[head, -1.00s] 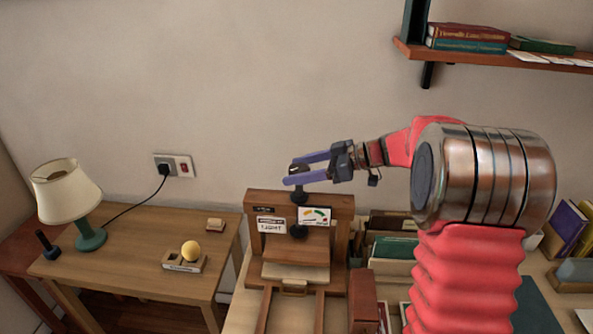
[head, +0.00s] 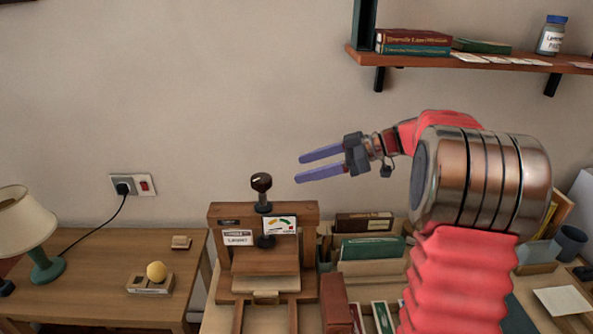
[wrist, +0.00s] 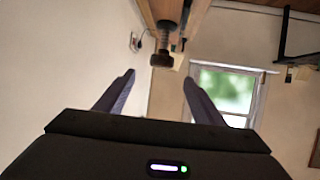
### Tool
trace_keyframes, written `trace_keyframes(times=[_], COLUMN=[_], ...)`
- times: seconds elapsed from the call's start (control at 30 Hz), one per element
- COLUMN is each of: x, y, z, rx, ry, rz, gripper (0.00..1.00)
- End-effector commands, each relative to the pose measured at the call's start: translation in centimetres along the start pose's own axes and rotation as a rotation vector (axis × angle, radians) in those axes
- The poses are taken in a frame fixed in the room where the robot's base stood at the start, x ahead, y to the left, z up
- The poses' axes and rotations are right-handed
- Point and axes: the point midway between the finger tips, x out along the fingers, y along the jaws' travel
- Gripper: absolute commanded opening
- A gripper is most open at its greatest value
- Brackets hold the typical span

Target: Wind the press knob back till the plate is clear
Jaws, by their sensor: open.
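The wooden press (head: 218,255) stands on the desk against the wall. Its dark press knob (head: 261,182) sits on a screw above the top beam. The knob also hangs near the top of the wrist view (wrist: 162,60), which looks upside down. The screw's dark lower end (head: 266,241) shows below the beam. A pale brown plate (head: 265,284) lies under it; whether they touch I cannot tell. A card with a coloured dial (head: 280,225) is on the beam. My gripper (head: 297,168) is open and empty, right of the knob and apart from it.
A side table with a lamp (head: 28,219) and a yellow ball on a holder (head: 157,272) stands left. File boxes with green folders (head: 372,248) are right of the press. A wall shelf (head: 470,58) hangs upper right. The wall space above the knob is clear.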

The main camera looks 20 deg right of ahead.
Motion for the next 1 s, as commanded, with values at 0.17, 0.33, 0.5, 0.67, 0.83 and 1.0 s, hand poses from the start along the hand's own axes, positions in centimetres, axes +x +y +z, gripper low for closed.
trace_keyframes(times=[0.17, 0.33, 0.5, 0.67, 0.83, 1.0], x=[-0.3, -0.3, -0.3, 0.1, 1.1, 1.3], y=[0.0, 0.0, 0.0, 0.4, 1.9, 3.7], z=[0.0, 0.0, 0.0, -1.0, -4.6, -9.8], rx=[0.0, 0.0, -0.001, -0.024, -0.097, -0.177], ry=[0.0, 0.0, 0.0, 0.012, 0.049, 0.096], rz=[-0.001, -0.001, 0.0, 0.037, 0.18, 0.412], gripper=[0.62, 0.62, 0.62, 0.62, 0.62, 0.62])
